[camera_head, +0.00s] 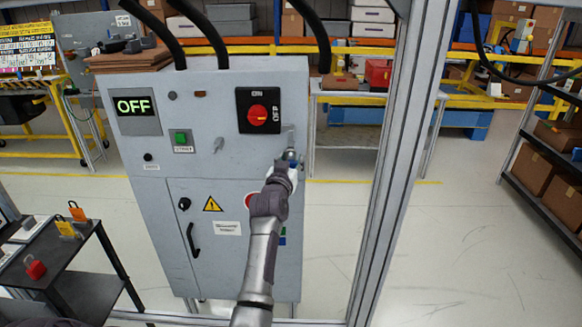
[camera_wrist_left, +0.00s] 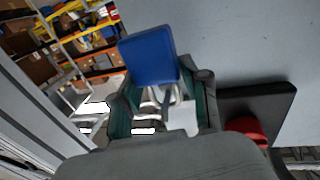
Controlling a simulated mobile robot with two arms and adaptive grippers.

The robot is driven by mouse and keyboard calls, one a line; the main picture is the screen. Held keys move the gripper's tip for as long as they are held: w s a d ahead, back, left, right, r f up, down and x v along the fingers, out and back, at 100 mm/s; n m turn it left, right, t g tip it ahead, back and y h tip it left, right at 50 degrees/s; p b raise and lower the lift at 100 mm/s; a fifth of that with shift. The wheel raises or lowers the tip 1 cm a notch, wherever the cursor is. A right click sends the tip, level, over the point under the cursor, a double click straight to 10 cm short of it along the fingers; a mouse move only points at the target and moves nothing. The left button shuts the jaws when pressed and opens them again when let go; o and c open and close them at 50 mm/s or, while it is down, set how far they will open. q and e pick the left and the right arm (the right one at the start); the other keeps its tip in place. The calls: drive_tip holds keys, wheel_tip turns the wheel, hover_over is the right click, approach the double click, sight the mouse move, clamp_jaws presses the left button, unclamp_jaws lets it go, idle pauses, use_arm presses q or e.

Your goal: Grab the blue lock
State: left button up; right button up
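The blue lock (camera_wrist_left: 148,57) shows large in the left wrist view, with its pale shackle toward my palm. My left gripper (camera_wrist_left: 157,75) has a finger on either side of the lock's lower part and shackle. I cannot tell whether the fingers press on it. In the head view this gripper (camera_head: 289,162) is at the upper right front of the grey cabinet (camera_head: 235,200), below the switch, and only a speck of blue shows there. A red lock (camera_head: 35,268) and orange locks (camera_head: 77,212) sit on the cart at left. My right gripper is not in view.
The red rotary switch (camera_head: 258,114) on its black plate is just up and left of the gripper; it also shows in the wrist view (camera_wrist_left: 245,128). A metal frame post (camera_head: 403,150) stands right of the cabinet. A dark cart (camera_head: 45,250) stands at left.

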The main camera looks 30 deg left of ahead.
use_arm(q)
drive_tip(key=c, duration=0.5)
